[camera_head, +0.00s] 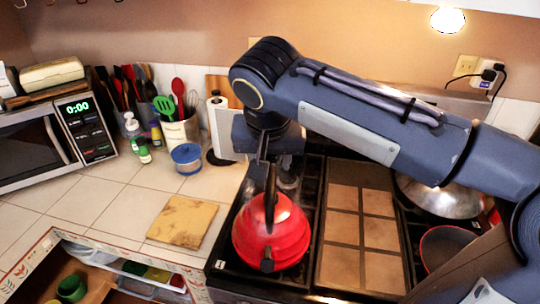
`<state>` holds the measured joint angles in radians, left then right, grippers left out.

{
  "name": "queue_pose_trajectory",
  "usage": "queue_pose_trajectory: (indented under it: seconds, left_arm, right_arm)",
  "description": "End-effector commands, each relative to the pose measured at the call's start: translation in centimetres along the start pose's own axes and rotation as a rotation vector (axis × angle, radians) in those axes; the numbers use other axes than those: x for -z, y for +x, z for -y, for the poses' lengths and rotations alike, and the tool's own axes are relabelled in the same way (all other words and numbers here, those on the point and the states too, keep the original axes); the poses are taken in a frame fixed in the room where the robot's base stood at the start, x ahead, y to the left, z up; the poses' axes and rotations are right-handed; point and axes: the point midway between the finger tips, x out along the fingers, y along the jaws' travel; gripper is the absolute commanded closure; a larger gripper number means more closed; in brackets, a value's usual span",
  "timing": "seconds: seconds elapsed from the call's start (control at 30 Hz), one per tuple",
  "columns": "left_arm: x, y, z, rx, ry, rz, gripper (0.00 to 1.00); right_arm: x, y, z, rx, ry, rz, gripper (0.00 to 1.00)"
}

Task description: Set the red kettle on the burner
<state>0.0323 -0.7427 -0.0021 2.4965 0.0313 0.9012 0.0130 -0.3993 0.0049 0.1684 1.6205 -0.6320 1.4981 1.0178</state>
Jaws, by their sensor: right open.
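The red kettle (271,234) with a black handle stands upright on the left part of the black stove (228,250). The burner under it is hidden by its body. My right gripper (268,172) is just above and behind the kettle's handle, with its fingers pointing down. It is open; whether the fingers touch the handle cannot be told. My left gripper is not in view.
A tan tiled griddle (360,235) lies right of the kettle. A metal pan (440,197) and a dark red pot (447,246) are at the right. A yellowish board (183,221) lies on the tiled counter to the left.

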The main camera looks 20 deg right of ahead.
Motion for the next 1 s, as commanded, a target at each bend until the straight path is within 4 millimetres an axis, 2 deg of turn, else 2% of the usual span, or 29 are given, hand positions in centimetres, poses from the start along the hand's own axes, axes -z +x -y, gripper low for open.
queue_pose_trajectory:
  seconds: [0.2, 0.33, 0.47, 0.5, 0.6, 0.7, 0.83, 1.0]
  left_arm:
    - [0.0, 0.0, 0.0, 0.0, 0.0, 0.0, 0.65]
    - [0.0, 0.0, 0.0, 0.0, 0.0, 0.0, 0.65]
    - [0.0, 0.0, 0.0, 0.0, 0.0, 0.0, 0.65]
    - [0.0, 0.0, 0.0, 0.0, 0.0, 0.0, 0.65]
    - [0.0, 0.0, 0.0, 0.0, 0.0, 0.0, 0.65]
    - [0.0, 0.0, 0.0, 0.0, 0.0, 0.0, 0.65]
    - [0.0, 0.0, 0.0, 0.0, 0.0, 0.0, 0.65]
    - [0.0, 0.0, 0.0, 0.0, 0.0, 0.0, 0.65]
  right_arm:
    - [-0.1, -0.7, -0.2, 0.003, -0.003, 0.003, 0.56]
    - [-1.6, 0.5, -2.2, 0.041, -0.046, 0.038, 0.56]
    - [-5.7, 3.1, -5.7, 0.15, -0.13, 0.096, 0.56]
    - [-7.4, 4.0, -6.7, 0.196, -0.153, 0.109, 0.56]
    - [-11.3, 6.0, -8.2, 0.312, -0.19, 0.111, 0.56]
    - [-14.7, 7.6, -8.8, 0.41, -0.206, 0.083, 0.56]
    - [-17.4, 9.0, -8.9, 0.488, -0.209, 0.035, 0.56]
    - [-18.6, 9.6, -8.8, 0.52, -0.212, 0.006, 0.56]
